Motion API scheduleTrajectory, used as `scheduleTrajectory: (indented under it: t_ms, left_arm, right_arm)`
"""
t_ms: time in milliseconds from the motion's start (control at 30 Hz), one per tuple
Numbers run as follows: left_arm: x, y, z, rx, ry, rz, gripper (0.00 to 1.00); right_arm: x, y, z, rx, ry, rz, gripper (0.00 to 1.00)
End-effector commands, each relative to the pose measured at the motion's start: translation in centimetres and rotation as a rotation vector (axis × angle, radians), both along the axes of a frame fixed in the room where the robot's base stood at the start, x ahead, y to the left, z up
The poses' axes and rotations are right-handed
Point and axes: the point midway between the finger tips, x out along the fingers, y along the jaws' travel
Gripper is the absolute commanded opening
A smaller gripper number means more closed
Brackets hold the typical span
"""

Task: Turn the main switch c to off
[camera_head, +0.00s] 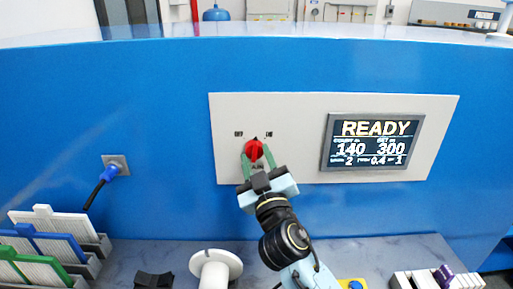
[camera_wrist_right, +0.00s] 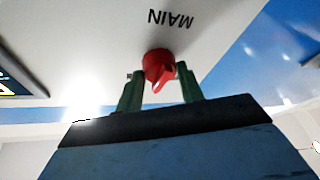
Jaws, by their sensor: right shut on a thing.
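The red rotary main switch (camera_head: 253,150) sits on the light grey panel (camera_head: 290,120), below the printed marks OFF on the left and ON on the right. My right gripper (camera_head: 257,161) reaches up from below, its green fingers shut on the switch from both sides. In the right wrist view the red knob (camera_wrist_right: 159,68) is between the two green fingers (camera_wrist_right: 160,85), with the word MAIN printed beside it, upside down. Part of the knob is hidden by the fingers. My left gripper does not show.
A display (camera_head: 372,142) reading READY is on the right of the panel. On the counter are racks (camera_head: 62,222) at left, a white spool (camera_head: 215,264) and a white rack (camera_head: 437,279) at right.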

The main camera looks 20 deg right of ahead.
Motion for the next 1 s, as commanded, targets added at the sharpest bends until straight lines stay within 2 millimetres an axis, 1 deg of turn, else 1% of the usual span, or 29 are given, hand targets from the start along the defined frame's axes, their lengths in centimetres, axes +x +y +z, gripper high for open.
scheduleTrajectory:
  t_ms: [33,500,600,800,1000]
  left_arm:
    - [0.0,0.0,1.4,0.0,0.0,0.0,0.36]
    - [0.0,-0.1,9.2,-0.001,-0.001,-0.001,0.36]
    - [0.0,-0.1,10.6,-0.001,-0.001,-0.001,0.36]
    - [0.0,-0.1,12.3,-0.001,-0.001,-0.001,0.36]
    - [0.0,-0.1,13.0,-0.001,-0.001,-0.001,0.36]
  right_arm:
    - [0.0,0.0,0.6,-0.044,0.016,0.001,0.15]
    - [-0.1,-0.3,1.0,-0.472,0.139,0.002,0.15]
    - [-0.1,-0.3,1.0,-0.56,0.163,0.002,0.15]
    - [-0.1,-0.3,0.9,-0.708,0.204,0.001,0.15]
    - [-0.1,-0.3,0.8,-0.814,0.234,0.0,0.15]
